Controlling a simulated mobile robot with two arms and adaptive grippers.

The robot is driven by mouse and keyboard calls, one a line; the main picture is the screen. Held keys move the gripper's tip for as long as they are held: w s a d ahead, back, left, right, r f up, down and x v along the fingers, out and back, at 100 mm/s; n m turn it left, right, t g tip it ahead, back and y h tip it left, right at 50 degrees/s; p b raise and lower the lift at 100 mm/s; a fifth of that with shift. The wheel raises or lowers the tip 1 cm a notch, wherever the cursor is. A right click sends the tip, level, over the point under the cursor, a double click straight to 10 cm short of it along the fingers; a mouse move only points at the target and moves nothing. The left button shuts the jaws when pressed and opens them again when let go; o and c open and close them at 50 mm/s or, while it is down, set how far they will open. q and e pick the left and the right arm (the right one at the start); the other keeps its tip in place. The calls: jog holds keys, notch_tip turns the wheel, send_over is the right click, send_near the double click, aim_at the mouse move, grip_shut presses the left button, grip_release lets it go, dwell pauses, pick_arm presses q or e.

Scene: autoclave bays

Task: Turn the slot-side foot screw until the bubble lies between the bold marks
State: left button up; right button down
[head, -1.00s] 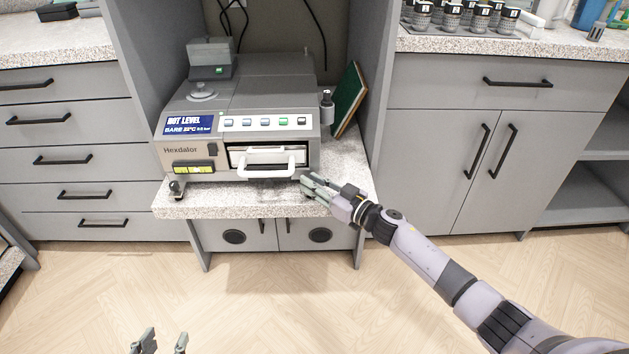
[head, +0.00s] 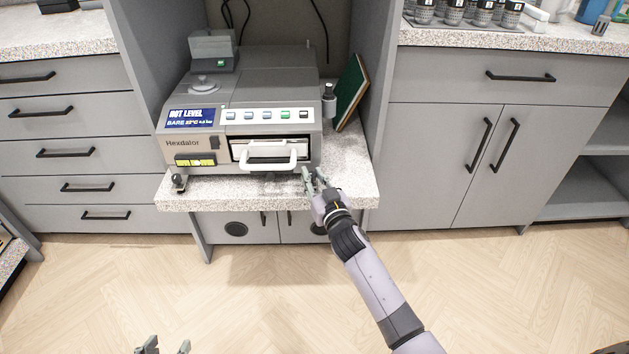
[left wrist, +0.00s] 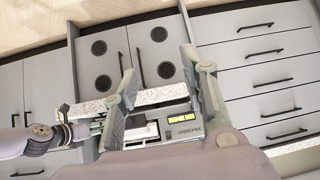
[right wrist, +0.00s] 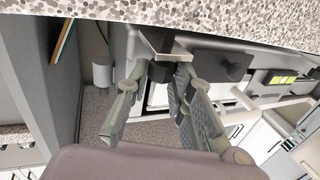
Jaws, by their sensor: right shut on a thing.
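The grey autoclave (head: 250,85) stands on a speckled shelf. Its yellow bubble level (head: 195,160) is at the front lower left and also shows in the left wrist view (left wrist: 182,117); the bubble's place between the marks is too small to read. A black foot screw (head: 178,182) stands below the level. My right gripper (head: 314,178) is at the front right corner, under the white handle's right side. In the right wrist view its fingers close on a dark piece (right wrist: 160,70), apparently the foot screw there, mostly hidden. My left gripper (head: 165,346) is open and empty, low in front.
The white slot handle (head: 268,160) juts out close to my right gripper. A green board (head: 350,92) leans at the right of the autoclave, beside a grey cylinder (head: 329,98). Cabinet walls bound the bay on both sides. The floor (head: 240,300) in front is clear.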

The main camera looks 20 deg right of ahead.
jog(key=shift+a+m+h+b, duration=0.15)
jog(key=shift+m+h+b, duration=0.55)
jog(key=shift+h+b, duration=0.35)
pick_arm(q)
jog(key=w+d+r+t+h, duration=0.2)
jog(key=w+r+t, duration=0.4)
jog(key=r, duration=0.3)
jog(key=shift+w+d+r+t, duration=0.2)
jog(key=shift+d+r+t, duration=0.2)
jog(key=shift+d, duration=0.15)
pick_arm(e)
jog(key=shift+h, duration=0.25)
jog(key=c, duration=1.4)
grip_release()
pick_arm(q)
jog(key=shift+f, duration=0.1)
pick_arm(e)
jog(key=s, duration=0.8)
jog(key=s+a, duration=0.1)
jog(key=s, duration=0.3)
